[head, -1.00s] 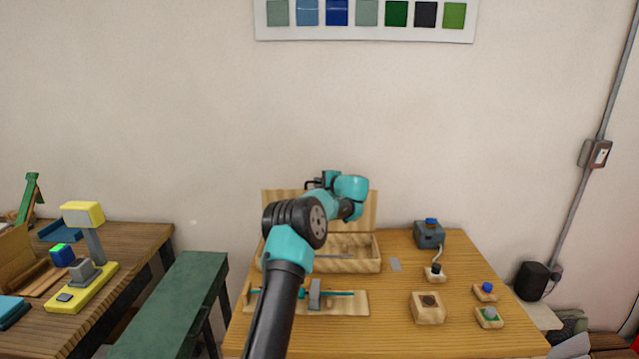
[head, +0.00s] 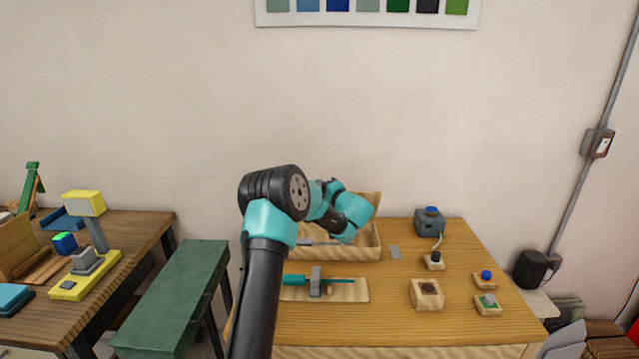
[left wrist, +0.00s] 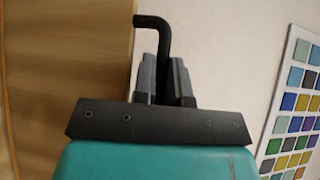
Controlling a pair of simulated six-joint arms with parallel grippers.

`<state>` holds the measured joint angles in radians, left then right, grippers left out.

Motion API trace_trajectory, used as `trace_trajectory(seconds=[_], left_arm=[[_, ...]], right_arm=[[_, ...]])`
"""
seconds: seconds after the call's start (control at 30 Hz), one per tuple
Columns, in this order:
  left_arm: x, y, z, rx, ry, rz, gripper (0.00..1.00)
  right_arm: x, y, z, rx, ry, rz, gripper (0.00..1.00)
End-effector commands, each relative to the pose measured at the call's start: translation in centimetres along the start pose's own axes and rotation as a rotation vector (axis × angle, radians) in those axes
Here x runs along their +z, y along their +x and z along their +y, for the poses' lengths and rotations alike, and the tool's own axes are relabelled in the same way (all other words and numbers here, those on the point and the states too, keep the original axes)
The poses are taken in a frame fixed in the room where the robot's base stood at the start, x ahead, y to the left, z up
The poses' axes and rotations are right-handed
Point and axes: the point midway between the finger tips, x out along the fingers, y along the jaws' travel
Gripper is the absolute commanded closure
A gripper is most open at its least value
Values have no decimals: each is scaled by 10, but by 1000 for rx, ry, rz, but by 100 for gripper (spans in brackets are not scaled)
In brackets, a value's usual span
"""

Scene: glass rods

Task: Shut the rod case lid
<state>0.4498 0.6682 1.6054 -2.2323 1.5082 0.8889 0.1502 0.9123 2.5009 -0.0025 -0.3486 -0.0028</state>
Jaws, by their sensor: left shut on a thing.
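The wooden rod case (head: 362,254) stands at the back of the table, its front wall and right end showing past my arm. Its lid (head: 371,199) stands raised at the back; my arm covers most of it. My left gripper (head: 322,186) is at the lid, largely hidden by my own wrist in the head view. In the left wrist view, its fingers (left wrist: 165,75) are shut on a black bent handle (left wrist: 152,21), beside the lid's wooden panel (left wrist: 75,70). My right gripper is not in view.
A wooden holder with a teal-handled tool (head: 296,281) lies in front of the case. To the right are a grey box (head: 429,222), a wooden block (head: 427,294) and small button blocks (head: 486,303). A green bench (head: 175,295) stands left of the table.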

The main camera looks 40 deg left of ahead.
Motion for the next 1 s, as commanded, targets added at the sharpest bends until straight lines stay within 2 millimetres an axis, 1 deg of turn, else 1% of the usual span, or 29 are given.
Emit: trace_trajectory(seconds=[0.17, 0.5, 0.53, 0.63, 0.87, 1.0], left_arm=[[3, -4, 3, 2, 3, 1, 100], [4, -4, 4, 3, 4, 0, 100], [4, -4, 4, 3, 4, 0, 86], [4, -4, 4, 3, 4, 0, 77], [4, -4, 3, 2, 3, 0, 77], [3, -10, 3, 2, 3, 1, 77]], right_arm=[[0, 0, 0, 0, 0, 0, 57], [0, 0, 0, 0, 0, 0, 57], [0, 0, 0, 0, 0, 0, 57], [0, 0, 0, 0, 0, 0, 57], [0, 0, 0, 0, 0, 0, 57], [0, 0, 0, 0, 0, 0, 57]])
